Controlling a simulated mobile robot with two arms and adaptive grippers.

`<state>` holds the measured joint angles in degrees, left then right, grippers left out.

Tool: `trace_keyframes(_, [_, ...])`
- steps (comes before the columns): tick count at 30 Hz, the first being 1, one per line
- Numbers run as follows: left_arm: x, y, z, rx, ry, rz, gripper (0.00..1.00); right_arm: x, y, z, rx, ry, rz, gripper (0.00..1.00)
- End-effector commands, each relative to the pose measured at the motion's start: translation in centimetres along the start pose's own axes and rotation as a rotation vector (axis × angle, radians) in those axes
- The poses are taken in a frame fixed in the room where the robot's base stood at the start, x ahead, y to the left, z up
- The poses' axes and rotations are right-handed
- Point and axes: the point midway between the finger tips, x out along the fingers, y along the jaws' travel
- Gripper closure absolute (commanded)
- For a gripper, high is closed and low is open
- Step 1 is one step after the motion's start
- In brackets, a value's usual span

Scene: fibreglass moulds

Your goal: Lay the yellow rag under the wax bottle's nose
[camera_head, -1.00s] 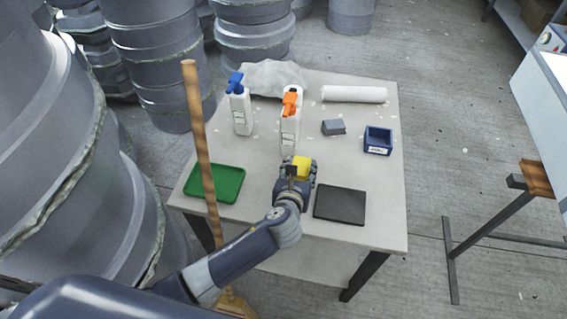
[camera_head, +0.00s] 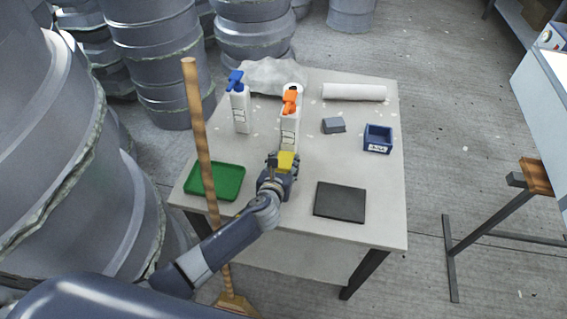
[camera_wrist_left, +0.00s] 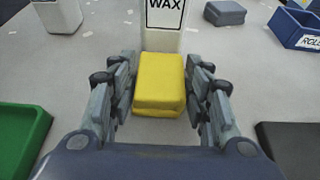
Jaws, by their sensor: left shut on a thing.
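The yellow rag (camera_head: 286,161) is a folded block between the fingers of my left gripper (camera_head: 280,165), which is shut on it. In the left wrist view the rag (camera_wrist_left: 159,84) sits between both fingers (camera_wrist_left: 158,98), just in front of a white bottle labelled WAX (camera_wrist_left: 163,38). In the head view this wax bottle (camera_head: 289,130) stands upright with an orange spray top (camera_head: 290,98) whose nose points toward the near side. Whether the rag touches the table or the bottle I cannot tell. My right gripper is not in view.
A white bottle with a blue top (camera_head: 240,110) stands left of the wax bottle. A green tray (camera_head: 214,194), a dark flat pad (camera_head: 340,202), a grey block (camera_head: 333,125), a blue bin (camera_head: 378,139) and a white roll (camera_head: 354,92) lie on the table. A broom handle (camera_head: 199,130) rises at the left.

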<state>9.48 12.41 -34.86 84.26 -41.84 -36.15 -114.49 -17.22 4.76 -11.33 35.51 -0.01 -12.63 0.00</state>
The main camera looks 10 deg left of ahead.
Motion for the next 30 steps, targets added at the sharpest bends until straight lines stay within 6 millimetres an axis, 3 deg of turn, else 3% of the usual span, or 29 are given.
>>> trace_keyframes(2, [0.1, 0.0, -0.3, 0.001, 0.000, 0.000, 0.77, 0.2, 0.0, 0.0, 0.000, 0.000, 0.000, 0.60])
trace_keyframes(3, [0.1, 0.0, -0.2, 0.001, 0.000, 0.000, 0.46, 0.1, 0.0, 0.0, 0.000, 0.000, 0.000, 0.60])
trace_keyframes(5, [0.1, 0.0, -0.2, 0.001, 0.000, 0.000, 0.35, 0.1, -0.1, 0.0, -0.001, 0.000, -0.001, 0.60])
trace_keyframes(19, [-0.6, 0.0, 0.0, 0.002, 0.001, 0.000, 0.35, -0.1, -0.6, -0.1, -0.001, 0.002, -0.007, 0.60])
trace_keyframes(30, [-7.0, 0.0, 0.0, 0.001, 0.001, -0.002, 0.35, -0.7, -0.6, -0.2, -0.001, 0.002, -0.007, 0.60])
